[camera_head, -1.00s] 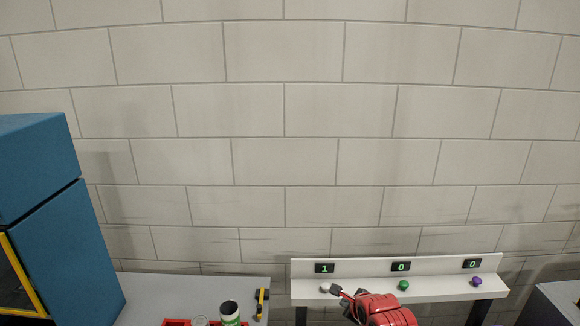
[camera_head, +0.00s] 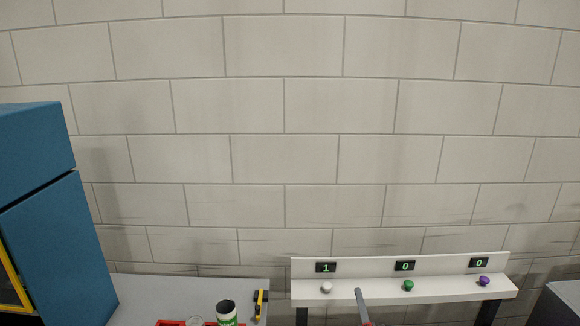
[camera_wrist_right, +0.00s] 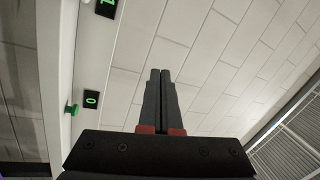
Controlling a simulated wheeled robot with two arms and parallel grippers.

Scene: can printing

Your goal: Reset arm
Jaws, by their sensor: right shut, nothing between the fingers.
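My right gripper (camera_head: 360,293) shows at the bottom of the head view, in front of the white shelf, between the white button and the green button. In the right wrist view its two dark fingers (camera_wrist_right: 160,72) are together with nothing between them. The white button (camera_head: 326,287) sits under a display reading 1, the green button (camera_head: 408,285) under a display reading 0, and the purple button (camera_head: 484,281) under a display reading 0. The gripper appears apart from the green button (camera_wrist_right: 72,109) in the right wrist view. My left gripper is not in view.
The white shelf (camera_head: 450,288) stands against a pale brick wall. A grey table (camera_head: 150,296) at left bears a green and white can (camera_head: 227,312), a yellow and black tool (camera_head: 260,303) and a red tray (camera_head: 172,323). A blue cabinet (camera_head: 50,240) stands far left.

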